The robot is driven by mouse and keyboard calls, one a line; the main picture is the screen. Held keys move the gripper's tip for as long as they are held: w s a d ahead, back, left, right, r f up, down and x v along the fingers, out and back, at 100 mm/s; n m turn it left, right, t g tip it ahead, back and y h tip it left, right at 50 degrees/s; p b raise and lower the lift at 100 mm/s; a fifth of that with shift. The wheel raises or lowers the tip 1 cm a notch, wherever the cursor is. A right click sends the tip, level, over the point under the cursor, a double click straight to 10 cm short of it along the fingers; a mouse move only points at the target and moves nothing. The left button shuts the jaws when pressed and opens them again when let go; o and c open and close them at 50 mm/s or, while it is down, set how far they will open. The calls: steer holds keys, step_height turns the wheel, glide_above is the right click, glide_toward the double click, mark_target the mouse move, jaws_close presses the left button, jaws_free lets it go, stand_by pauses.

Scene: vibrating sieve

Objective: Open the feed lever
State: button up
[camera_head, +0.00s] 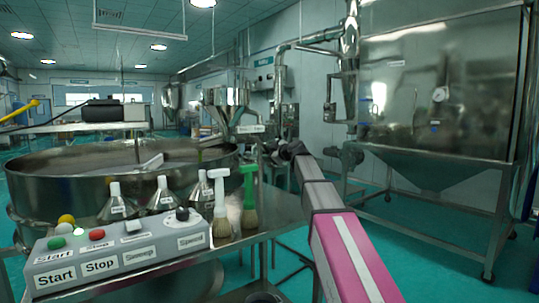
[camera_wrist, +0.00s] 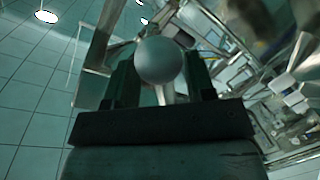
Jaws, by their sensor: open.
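In the wrist view, the feed lever shows as a grey ball knob (camera_wrist: 162,60) on a pale stem. The knob appears between the two dark fingers of my gripper (camera_wrist: 160,70). The fingers are open, with a visible gap on each side of the knob; I cannot tell how deep it sits between them. In the head view, my gripper (camera_head: 286,150) is small and dark at the end of my arm, beside the metal feed hopper (camera_head: 222,97). The lever cannot be made out clearly there.
A large round sieve (camera_head: 60,165) stands at the left. A control box (camera_head: 125,245) with Start, Stop, Sweep and Speed labels is in front. Several small metal funnels (camera_head: 164,196) and two brushes (camera_head: 220,205) stand behind it. A big steel cabinet (camera_head: 440,90) fills the right.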

steer(key=v, duration=1)
steer(key=shift+s+d, duration=0.2)
steer(key=shift+s, duration=0.1)
steer(key=shift+r, duration=0.1)
